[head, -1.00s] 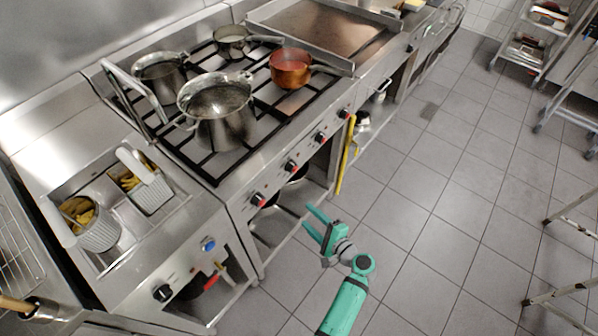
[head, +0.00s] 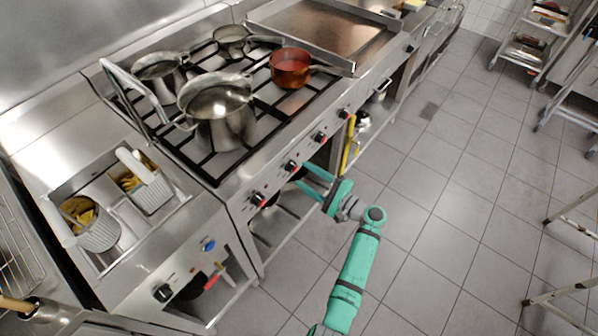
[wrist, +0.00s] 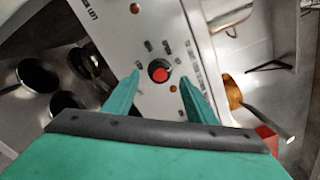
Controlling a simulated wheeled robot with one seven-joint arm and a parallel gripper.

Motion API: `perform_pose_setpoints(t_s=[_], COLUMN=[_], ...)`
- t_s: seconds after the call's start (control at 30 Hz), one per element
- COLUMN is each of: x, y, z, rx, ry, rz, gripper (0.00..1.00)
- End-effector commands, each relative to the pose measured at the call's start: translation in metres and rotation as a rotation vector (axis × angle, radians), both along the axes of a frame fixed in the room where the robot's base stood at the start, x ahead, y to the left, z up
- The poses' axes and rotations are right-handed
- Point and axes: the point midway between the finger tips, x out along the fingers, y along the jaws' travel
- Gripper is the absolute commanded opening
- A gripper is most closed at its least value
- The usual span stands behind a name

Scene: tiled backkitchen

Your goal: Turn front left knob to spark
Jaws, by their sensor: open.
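The stove's front panel (head: 274,183) carries a row of black knobs with red marks. The leftmost knob (head: 258,199) is at the panel's left end, and a second knob (head: 291,167) is to its right. My gripper (head: 300,176) is open and empty in front of the panel, close to the second knob. In the wrist view, a black knob with a red centre (wrist: 160,71) shows between the open fingers (wrist: 159,80), beyond their tips. The fingers seem apart from it. I cannot tell which burner this knob serves.
A large steel pot (head: 222,128) and a copper saucepan (head: 290,72) stand on the burners. Fryer baskets (head: 98,236) are at left. A yellow object (head: 349,145) hangs by the stove front.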

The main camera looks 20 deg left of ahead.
Motion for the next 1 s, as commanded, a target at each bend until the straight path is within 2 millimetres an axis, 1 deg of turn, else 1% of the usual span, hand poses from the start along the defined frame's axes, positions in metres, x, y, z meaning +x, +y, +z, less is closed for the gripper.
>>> perform_pose_setpoints(t_s=[0.03,0.1,0.23,0.4,0.63,0.67,0.7,0.77,0.8,1.0], x=[0.002,0.006,0.01,0.012,0.012,0.012,0.012,0.012,0.012,0.012], y=[0.008,0.017,0.027,0.033,0.033,0.033,0.033,0.033,0.033,0.033], z=[0.0,0.0,0.0,0.0,0.0,0.0,0.0,0.0,0.0,0.0], rx=[-0.001,0.0,0.0,0.0,-0.001,-0.001,-0.001,-0.001,-0.001,-0.003], ry=[-0.001,0.0,0.0,0.0,0.0,0.0,0.0,0.0,0.0,-0.005], rz=[0.003,0.001,0.0,0.0,-0.001,-0.001,-0.001,-0.001,-0.001,-0.001], gripper=[0.51,0.51,0.51,0.51,0.51,0.44,0.34,0.2,0.1,0.1])
